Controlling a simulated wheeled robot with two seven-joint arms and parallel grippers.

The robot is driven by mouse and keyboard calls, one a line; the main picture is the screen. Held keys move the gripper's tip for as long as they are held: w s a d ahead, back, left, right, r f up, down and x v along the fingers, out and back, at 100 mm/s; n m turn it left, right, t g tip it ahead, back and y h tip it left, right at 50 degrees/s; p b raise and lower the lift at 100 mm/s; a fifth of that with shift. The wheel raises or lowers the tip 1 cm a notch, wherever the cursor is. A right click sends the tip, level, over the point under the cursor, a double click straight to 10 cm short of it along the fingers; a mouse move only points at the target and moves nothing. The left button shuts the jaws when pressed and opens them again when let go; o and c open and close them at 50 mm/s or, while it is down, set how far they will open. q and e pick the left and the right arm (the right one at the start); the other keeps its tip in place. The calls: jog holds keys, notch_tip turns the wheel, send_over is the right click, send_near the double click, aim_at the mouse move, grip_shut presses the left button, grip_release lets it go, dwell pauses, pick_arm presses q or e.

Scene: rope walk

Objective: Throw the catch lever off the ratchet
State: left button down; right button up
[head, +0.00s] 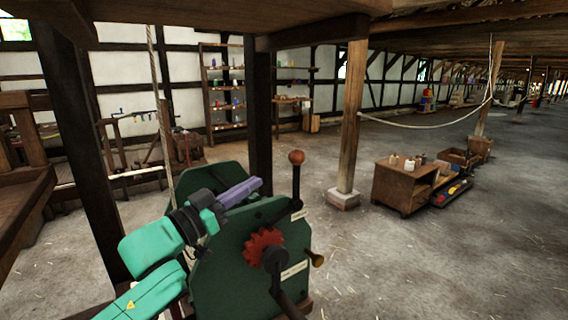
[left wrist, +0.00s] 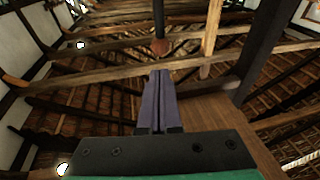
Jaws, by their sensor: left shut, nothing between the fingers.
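The catch lever (head: 296,185) is a black rod with a red-brown ball knob on top. It stands nearly upright on the green winch housing (head: 225,275), beside the red toothed ratchet wheel (head: 262,246). My left gripper (head: 258,183) is shut and empty, its purple fingers pointing right towards the lever, with a visible gap in the head view. In the left wrist view the shut fingers (left wrist: 162,75) point at a red-brown ball (left wrist: 160,47) on a dark rod, likely the lever knob; I cannot tell if they touch. My right gripper is not in view.
A black crank (head: 275,258) and a brass knob (head: 317,260) stick out from the housing front. A dark post (head: 258,120) rises behind the winch. A wooden cabinet (head: 400,187) stands at right. The floor between is clear.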

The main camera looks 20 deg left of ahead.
pick_arm(q)
jog(key=p, duration=0.3)
send_near(291, 160)
jog(key=w+r, duration=0.1)
jog(key=w, duration=0.1)
jog(key=w+d, duration=0.1)
jog(key=w+d+p, duration=0.1)
jog(key=w+d, duration=0.1)
jog(key=shift+w+d+r, duration=0.1)
jog(key=shift+w+r, duration=0.05)
jog(key=shift+r, duration=0.1)
jog(key=shift+w+d+f, duration=0.1)
jog(key=shift+w+d, duration=0.05)
jog(key=shift+w, duration=0.2)
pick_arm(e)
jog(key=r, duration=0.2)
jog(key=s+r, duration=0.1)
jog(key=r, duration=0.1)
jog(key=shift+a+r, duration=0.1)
pick_arm(q)
jog(key=shift+s, duration=0.1)
jog(key=shift+p, duration=0.3)
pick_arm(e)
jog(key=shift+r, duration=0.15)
